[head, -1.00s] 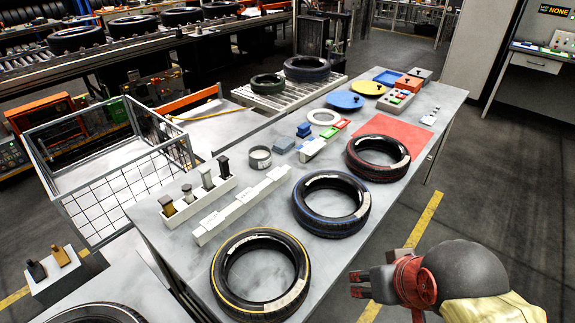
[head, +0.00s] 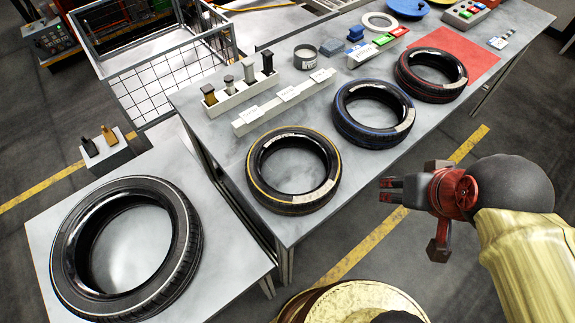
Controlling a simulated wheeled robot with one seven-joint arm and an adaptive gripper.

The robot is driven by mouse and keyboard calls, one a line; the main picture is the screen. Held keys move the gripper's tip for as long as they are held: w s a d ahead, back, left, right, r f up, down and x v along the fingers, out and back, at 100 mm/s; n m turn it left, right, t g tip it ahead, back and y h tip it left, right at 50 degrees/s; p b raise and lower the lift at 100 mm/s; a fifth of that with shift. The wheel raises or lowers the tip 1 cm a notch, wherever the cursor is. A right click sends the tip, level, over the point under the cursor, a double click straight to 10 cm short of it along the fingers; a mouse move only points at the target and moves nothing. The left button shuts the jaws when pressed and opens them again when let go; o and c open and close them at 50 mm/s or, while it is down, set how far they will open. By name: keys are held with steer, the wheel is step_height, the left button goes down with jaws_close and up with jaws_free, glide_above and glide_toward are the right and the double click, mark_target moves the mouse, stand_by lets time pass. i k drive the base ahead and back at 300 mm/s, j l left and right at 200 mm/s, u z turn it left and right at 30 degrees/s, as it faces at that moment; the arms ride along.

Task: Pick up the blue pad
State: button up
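My gripper (head: 384,190) is red and black and hangs over the floor beyond the table's right edge. It points left, well apart from the pad, and nothing shows in it. A small gap shows between its two dark fingertips.
Tyres with yellow (head: 293,203), blue (head: 373,140) and red (head: 430,93) markings lie along the near table edge. A large tyre (head: 185,225) lies on a lower table.

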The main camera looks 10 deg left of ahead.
mark_target(356, 34)
steer(key=u, duration=0.35)
steer(key=i+l+u, duration=0.2)
steer(key=l+u, duration=0.15)
steer(key=i+l+u, duration=0.15)
steer(key=l+u, duration=0.5)
steer(key=l, duration=0.2)
steer(key=i+l, duration=0.1)
steer(key=l, duration=0.55)
steer(key=i+l+u, duration=0.1)
steer(key=l, duration=0.6)
steer(key=i+l, duration=0.1)
steer(key=l, duration=0.55)
steer(key=u, duration=0.05)
